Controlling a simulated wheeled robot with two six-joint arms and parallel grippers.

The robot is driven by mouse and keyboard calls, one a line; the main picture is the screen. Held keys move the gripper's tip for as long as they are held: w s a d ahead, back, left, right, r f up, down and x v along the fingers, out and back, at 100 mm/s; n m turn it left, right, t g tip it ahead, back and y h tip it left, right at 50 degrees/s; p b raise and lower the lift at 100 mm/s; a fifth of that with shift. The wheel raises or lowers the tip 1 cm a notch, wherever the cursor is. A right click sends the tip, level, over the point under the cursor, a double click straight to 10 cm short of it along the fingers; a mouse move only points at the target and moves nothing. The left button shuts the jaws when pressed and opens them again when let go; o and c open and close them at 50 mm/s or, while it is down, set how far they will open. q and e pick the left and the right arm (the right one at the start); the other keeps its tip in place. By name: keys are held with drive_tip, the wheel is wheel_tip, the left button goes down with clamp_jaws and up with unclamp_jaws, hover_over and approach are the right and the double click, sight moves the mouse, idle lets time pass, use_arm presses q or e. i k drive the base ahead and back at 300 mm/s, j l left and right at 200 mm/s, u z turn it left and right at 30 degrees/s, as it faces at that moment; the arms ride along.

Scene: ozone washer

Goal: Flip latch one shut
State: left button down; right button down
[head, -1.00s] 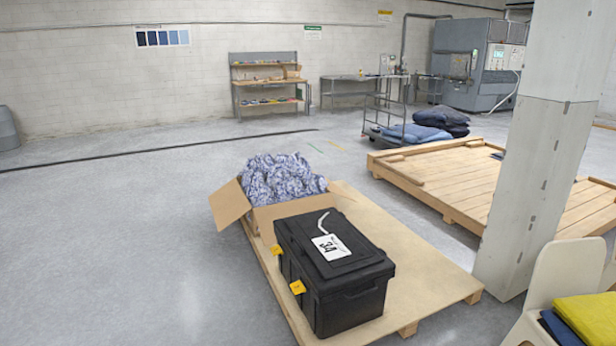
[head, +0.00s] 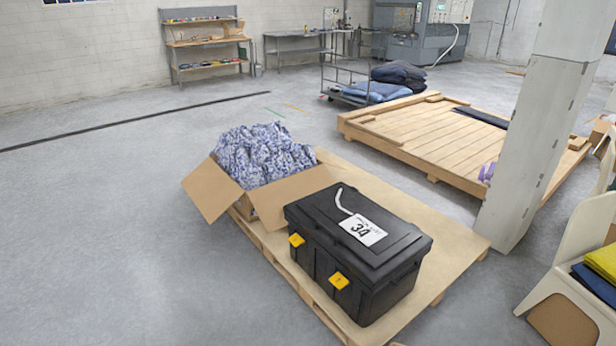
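A black lidded box (head: 360,248) stands on a low wooden pallet in the head view. Its lid lies down on the body and bears a white label marked 34 (head: 362,230) and a white strip. Two yellow latches sit on its front left side: one at the left (head: 296,240), and one nearer me (head: 339,280). The nearer latch seems to stick out a little; I cannot tell for sure whether either is shut, or which is latch one. Neither of my grippers is in view.
An open cardboard box (head: 213,192) of blue and white cloth stands behind the black box on the pallet (head: 455,236). A concrete pillar (head: 530,150) and a cream chair (head: 575,250) with folded cloth are at right. The floor at left is clear.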

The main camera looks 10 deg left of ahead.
sight(295, 240)
drive_tip(key=i+j+z, duration=0.1)
drive_tip(key=i+j, duration=0.3)
drive_tip(key=j, duration=0.25)
drive_tip(key=i+j+z, duration=0.15)
drive_tip(key=j, duration=0.15)
drive_tip(key=i+j, duration=0.2)
drive_tip(key=j, duration=0.15)
drive_tip(key=i+j+z, duration=0.15)
drive_tip(key=j, duration=0.15)
drive_tip(key=i+j+z, duration=0.1)
drive_tip(key=j, duration=0.25)
drive_tip(key=i+j+z, duration=0.2)
drive_tip(key=i+j, duration=0.15)
drive_tip(key=i, duration=0.25)
drive_tip(key=i+j+z, duration=0.15)
drive_tip(key=i+j, duration=0.35)
drive_tip(key=i, duration=0.1)
